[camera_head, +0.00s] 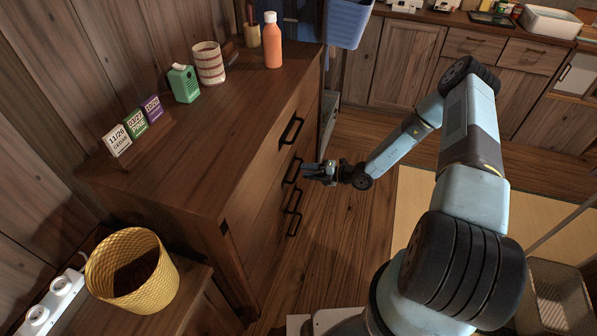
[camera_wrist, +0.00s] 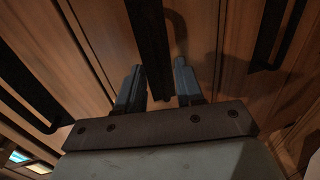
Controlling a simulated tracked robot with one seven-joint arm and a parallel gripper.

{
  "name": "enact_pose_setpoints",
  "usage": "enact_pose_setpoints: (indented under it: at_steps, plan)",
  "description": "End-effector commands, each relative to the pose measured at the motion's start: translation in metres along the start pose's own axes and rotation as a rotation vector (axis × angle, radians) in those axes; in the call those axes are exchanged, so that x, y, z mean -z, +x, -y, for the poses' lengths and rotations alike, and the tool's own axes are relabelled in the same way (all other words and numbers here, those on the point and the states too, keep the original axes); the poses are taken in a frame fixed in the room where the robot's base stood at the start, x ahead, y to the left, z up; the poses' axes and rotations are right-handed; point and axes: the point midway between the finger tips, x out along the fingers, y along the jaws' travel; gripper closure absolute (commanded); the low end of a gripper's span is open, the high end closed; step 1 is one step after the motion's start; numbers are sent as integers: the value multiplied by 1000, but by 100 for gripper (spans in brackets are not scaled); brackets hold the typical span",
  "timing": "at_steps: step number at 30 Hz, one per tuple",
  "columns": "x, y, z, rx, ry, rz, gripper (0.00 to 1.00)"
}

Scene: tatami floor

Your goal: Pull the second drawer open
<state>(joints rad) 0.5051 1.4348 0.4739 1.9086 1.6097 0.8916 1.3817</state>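The brown wooden dresser (camera_head: 175,165) stands at the left with its drawer fronts facing right, and the drawers look shut. Black bar handles run down its front: the top one (camera_head: 291,130), the second one (camera_head: 292,170) and lower ones (camera_head: 293,205). My gripper (camera_head: 312,171) is at the height of the second handle, just in front of it. In the wrist view my gripper (camera_wrist: 158,85) has its fingers apart, and the second handle (camera_wrist: 150,45) lies between them. A gap shows beside the right finger; contact on the left is unclear.
On the dresser are an orange bottle (camera_head: 272,42), a striped cup (camera_head: 208,63), a green box (camera_head: 184,83) and small date cards (camera_head: 118,141). A yellow basket (camera_head: 133,270) stands on a low stand in front. Wooden floor (camera_head: 335,215) is clear right of the drawers.

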Motion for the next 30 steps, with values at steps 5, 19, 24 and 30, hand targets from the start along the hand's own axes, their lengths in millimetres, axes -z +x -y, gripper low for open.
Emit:
enact_pose_setpoints:
  at_steps: [5,19,24,30]
  plan:
    - [0,21,1,1,-1,-1,63]
    - [0,31,0,1,0,0,64]
    - [0,31,0,1,0,0,80]
    - [0,31,0,1,0,0,99]
